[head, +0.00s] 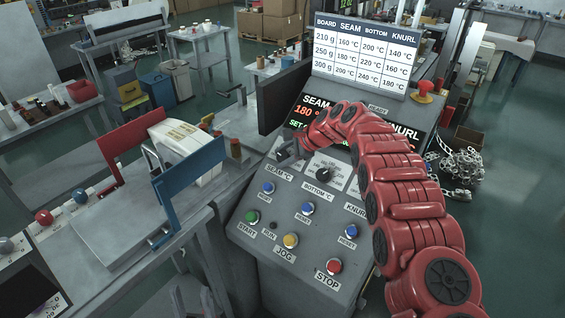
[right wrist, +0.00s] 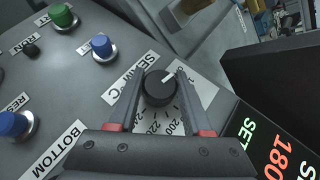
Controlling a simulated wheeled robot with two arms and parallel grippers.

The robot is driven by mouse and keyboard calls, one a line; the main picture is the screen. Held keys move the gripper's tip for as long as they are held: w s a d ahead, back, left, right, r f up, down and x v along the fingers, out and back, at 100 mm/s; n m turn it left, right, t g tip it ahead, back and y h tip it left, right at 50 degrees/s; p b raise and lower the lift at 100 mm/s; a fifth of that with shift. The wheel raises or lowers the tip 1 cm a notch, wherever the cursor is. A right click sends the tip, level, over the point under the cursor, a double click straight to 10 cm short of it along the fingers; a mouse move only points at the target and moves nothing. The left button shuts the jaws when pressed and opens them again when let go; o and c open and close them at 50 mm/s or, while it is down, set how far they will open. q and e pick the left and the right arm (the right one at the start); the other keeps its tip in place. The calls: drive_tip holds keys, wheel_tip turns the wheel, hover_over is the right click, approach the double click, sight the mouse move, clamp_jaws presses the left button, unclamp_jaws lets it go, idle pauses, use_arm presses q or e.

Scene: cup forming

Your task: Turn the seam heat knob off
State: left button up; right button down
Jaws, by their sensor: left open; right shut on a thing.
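The seam heat knob (right wrist: 160,88) is a round black dial with a white pointer mark, set in a white scale plate with numbers such as 200, 220 and 240. In the right wrist view its mark points to the upper right. My right gripper (right wrist: 161,100) is shut on the knob, with one finger on each side. In the head view my right gripper (head: 287,152) is at the left of the panel above the SEAM °C label, and it mostly hides the knob there. The SEAM display (head: 304,111) reads 180. My left gripper is not in view.
The bottom heat knob (head: 323,172) is close to the right of my gripper. Blue reset buttons (head: 268,187), a green START button (head: 252,216), a yellow JOG button (head: 290,240) and a red STOP button (head: 334,265) stand out from the panel.

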drive_tip(key=shift+s+a+f+b, duration=0.1)
drive_tip(key=shift+a+f+b, duration=0.05)
drive_tip(key=shift+b, duration=0.35)
idle(0.4)
drive_tip(key=shift+c, duration=1.7)
unclamp_jaws()
